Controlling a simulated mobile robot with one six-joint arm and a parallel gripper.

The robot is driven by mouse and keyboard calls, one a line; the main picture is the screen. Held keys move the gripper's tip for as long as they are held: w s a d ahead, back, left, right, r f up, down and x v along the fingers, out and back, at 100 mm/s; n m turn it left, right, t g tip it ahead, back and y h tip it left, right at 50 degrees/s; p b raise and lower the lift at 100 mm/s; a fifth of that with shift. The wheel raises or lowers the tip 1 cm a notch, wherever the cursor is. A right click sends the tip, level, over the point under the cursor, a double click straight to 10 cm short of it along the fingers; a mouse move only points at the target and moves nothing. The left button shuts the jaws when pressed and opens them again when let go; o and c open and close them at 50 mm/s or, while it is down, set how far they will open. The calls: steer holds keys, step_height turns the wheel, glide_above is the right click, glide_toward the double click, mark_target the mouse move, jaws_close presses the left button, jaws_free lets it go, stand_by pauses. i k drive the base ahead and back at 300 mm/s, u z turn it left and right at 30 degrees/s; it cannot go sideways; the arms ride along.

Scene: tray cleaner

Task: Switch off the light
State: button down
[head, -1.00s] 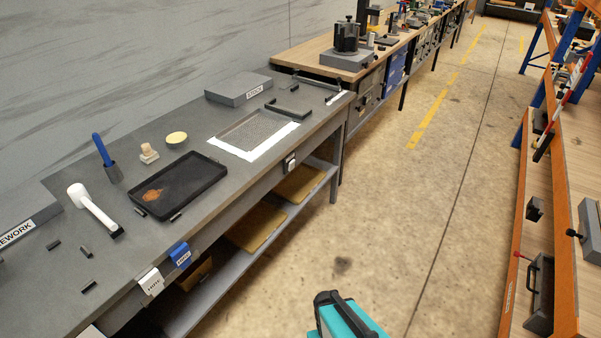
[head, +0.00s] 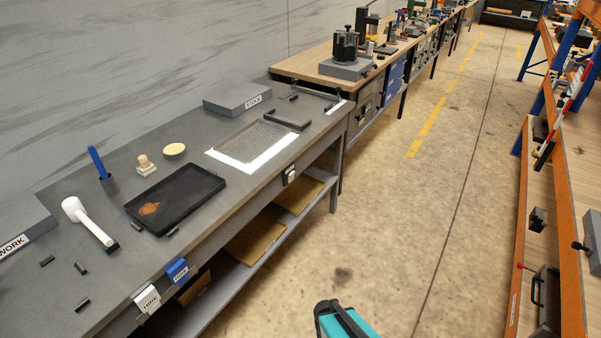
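A bright white panel (head: 280,153) lies on the grey bench under a dark mesh tray (head: 255,139). It looks lit. A small black and white fitting (head: 290,176), perhaps a switch, sits on the bench's front edge just below the panel. It is too small to read its position. My gripper is not in view.
The bench (head: 200,215) holds a black tray (head: 195,196) with a brown stain, a white-headed tool (head: 85,218), a blue-handled tool (head: 97,162) and a grey block (head: 237,98). A teal object (head: 345,320) shows at bottom. Orange shelving (head: 558,180) stands right. The aisle floor (head: 390,220) is clear.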

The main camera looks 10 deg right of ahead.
mark_target(291, 175)
steer(key=u, duration=0.65)
steer(key=i, duration=0.9)
steer(key=u, duration=0.35)
